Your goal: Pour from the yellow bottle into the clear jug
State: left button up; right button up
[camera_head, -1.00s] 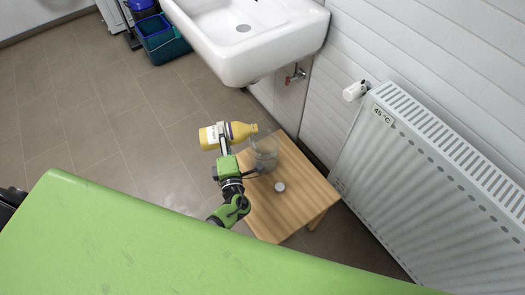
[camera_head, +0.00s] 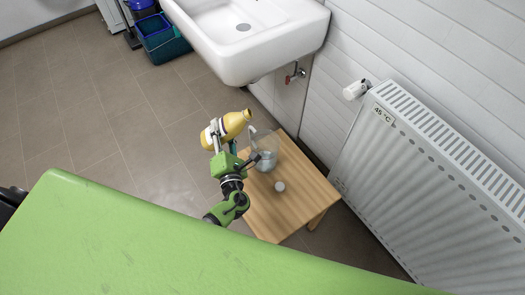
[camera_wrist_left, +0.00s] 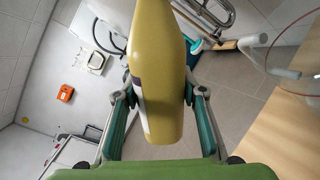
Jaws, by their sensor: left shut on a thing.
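The yellow bottle (camera_head: 232,125), with a pale label, is held in my left gripper (camera_head: 216,140). It is tilted, with its neck pointing up and right in the head view, close to the jug's rim. In the left wrist view the bottle (camera_wrist_left: 160,65) lies between the two fingers, which are shut on it. The clear jug (camera_head: 265,157) stands on the wooden table just right of the bottle; its curved rim (camera_wrist_left: 272,50) shows at the right of the wrist view. I cannot tell whether liquid is flowing. My right gripper is not in view.
A teal bucket (camera_head: 165,40) is far off. The floor left is clear.

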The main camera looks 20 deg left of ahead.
aim_at(221, 124)
pick_arm(q)
jog(key=n, duration=0.1)
jog(key=r+n, duration=0.1)
jog(key=n, duration=0.1)
jog(key=n+b, duration=0.1)
jog(key=shift+r+n, duration=0.35)
jog(key=shift+n, duration=0.05)
jog(key=n, duration=0.2)
jog(key=r+n+b, duration=0.1)
jog(key=n, duration=0.1)
jog(key=shift+r+n+b, duration=0.25)
jog(key=shift+n+b, duration=0.15)
jog(key=shift+n, duration=0.2)
jog(key=shift+r+n, duration=0.25)
jog(key=shift+n, duration=0.15)
